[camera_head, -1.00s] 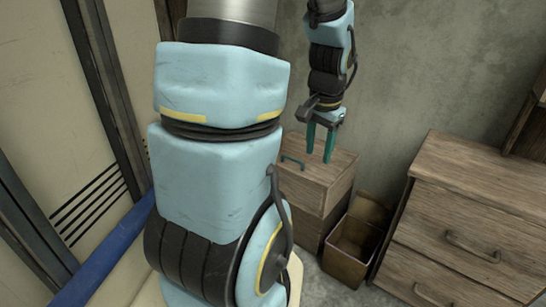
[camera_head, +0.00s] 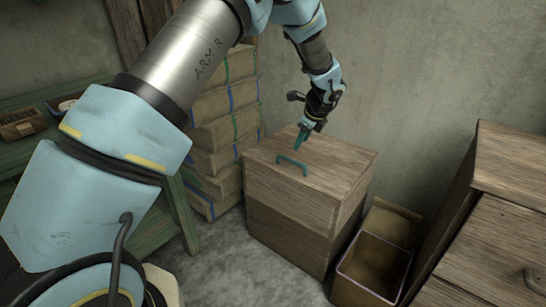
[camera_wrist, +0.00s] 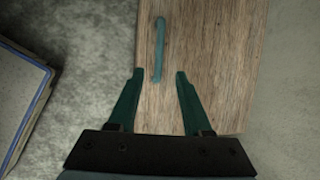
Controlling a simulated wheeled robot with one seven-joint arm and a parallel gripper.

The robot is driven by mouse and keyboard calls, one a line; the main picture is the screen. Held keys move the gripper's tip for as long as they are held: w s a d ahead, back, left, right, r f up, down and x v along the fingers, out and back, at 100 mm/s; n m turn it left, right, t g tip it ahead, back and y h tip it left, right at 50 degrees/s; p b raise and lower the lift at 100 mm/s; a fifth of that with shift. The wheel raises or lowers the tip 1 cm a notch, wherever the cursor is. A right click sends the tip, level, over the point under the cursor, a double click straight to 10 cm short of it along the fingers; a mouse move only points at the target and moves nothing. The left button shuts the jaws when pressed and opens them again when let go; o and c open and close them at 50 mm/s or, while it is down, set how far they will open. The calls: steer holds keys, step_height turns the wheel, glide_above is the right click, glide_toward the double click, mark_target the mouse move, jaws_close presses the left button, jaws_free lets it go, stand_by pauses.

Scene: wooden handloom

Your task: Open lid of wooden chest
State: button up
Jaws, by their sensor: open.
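The wooden chest (camera_head: 290,225) stands on the floor against the wall. Its lid (camera_head: 335,160) is closed and carries a teal bar handle (camera_head: 291,165) near the front edge. My gripper (camera_head: 301,137) is above the lid, just behind the handle in the head view. In the wrist view my gripper (camera_wrist: 158,75) has its two teal fingers apart with nothing between them. The handle (camera_wrist: 159,48) lies ahead of the fingertips, roughly in line with the gap, and its near end reaches about fingertip level. The lid's wood grain (camera_wrist: 215,50) fills the space beneath the fingers.
A stack of bundles (camera_head: 226,130) tied with coloured bands stands left of the chest. An open bin (camera_head: 372,268) is close on its right, then a wooden drawer cabinet (camera_head: 490,240). A green table (camera_head: 85,180) is at the left. Bare floor lies in front of the chest.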

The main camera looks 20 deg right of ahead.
mark_target(294, 161)
steer(key=x, duration=1)
steer(key=shift+w+f, duration=0.1)
steer(key=shift+f, duration=0.05)
jaws_close()
stand_by(1.1)
